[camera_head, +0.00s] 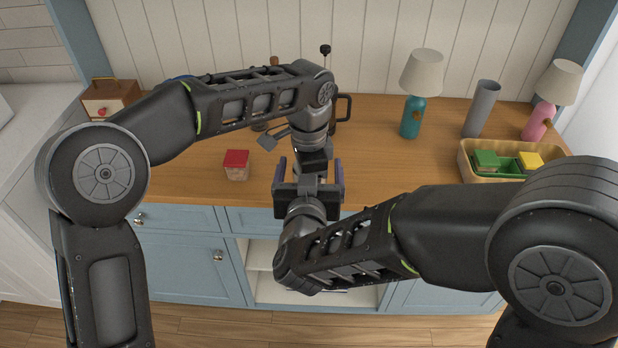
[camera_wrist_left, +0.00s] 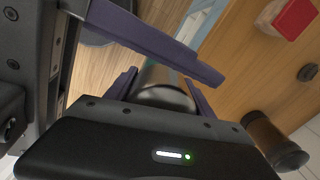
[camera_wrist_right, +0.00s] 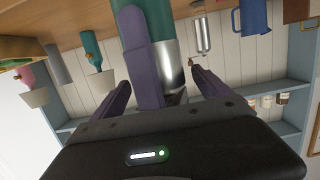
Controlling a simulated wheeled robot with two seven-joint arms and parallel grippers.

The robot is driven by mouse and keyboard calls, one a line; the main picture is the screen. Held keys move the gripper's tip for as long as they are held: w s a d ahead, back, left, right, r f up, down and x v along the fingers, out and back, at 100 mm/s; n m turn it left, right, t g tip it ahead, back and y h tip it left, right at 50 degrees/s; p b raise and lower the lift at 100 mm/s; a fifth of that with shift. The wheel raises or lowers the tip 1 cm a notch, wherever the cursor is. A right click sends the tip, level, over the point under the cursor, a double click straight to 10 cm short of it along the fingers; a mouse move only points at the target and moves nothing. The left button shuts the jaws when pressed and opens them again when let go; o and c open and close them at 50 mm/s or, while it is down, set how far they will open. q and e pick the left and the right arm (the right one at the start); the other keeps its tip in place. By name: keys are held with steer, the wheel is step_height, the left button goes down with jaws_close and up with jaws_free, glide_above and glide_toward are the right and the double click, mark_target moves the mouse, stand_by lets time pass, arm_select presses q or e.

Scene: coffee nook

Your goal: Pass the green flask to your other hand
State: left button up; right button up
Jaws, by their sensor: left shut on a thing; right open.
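The green flask (camera_wrist_right: 168,68) shows in the right wrist view as a green body with a shiny metal end, partly hidden by a purple finger. My left gripper (camera_head: 311,153) is shut on the flask and holds it above the floor side of the counter edge. In the left wrist view a round end of the flask (camera_wrist_left: 163,92) shows between the fingers. My right gripper (camera_head: 309,178) is open, facing the left one from the near side. Its fingers are spread at the flask's metal end, and I cannot tell whether they touch it. In the head view the grippers hide most of the flask.
A teal lamp (camera_head: 411,115), a grey vase (camera_head: 482,108), a pink lamp (camera_head: 540,120) and a basket (camera_head: 466,168) of coloured boxes stand right. The counter's middle right is clear.

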steer(key=shift+w, duration=0.2)
steer(key=c, duration=1.8)
arm_select(q)
steer(key=o, duration=1.9)
steer(key=shift+c, duration=0.2)
arm_select(e)
steer(key=shift+c, duration=0.3)
